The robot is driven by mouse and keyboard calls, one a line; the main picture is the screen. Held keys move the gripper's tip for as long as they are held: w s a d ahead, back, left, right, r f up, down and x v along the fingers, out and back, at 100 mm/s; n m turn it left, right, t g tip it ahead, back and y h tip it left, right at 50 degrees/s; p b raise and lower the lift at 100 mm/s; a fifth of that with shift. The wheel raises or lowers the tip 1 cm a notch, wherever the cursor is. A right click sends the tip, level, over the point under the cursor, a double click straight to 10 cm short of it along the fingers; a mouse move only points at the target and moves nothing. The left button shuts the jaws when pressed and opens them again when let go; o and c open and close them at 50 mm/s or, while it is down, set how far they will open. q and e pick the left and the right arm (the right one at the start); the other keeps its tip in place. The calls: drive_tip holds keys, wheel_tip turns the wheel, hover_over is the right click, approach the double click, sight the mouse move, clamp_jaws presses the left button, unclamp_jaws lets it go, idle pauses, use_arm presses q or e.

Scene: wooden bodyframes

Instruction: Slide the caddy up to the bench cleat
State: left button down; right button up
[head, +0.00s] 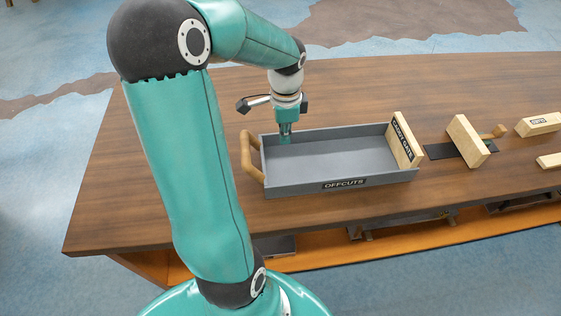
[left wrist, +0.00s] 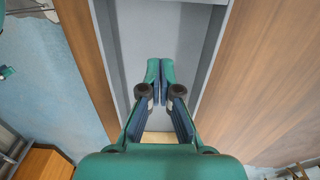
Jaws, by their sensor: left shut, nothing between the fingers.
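The caddy (head: 320,160) is a long grey open tray marked OFFCUTS, with a brown wooden handle (head: 246,157) at its left end. It appears empty. A pale wooden board (head: 404,140) with a partly legible label stands at its right end. My left gripper (head: 285,137) is shut and empty, pointing down at the tray's left end, near the far wall. Whether it touches the tray is unclear. The left wrist view shows the shut fingers (left wrist: 160,70) over the grey tray floor (left wrist: 185,35). I cannot tell which wooden piece is the bench cleat. My right gripper is not seen.
Right of the tray, a pale wooden block (head: 466,140) stands by a dark plate (head: 440,146) and a wooden knob (head: 494,132). More pale blocks (head: 538,124) lie at the right edge. The brown bench top (head: 120,200) is clear left of the tray.

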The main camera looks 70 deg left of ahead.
use_arm(q)
wheel_tip(320, 180, down, 10)
drive_tip(key=shift+w+r, duration=0.1)
drive_tip(key=s, duration=0.1)
drive_tip(key=s+p, duration=0.1)
drive_tip(key=s, duration=0.1)
drive_tip(key=shift+s+a+p, duration=0.1)
drive_tip(key=shift+a+p, duration=0.2)
drive_tip(key=shift+a, duration=0.1)
drive_tip(key=shift+s+a, duration=0.15)
drive_tip(key=shift+s, duration=0.15)
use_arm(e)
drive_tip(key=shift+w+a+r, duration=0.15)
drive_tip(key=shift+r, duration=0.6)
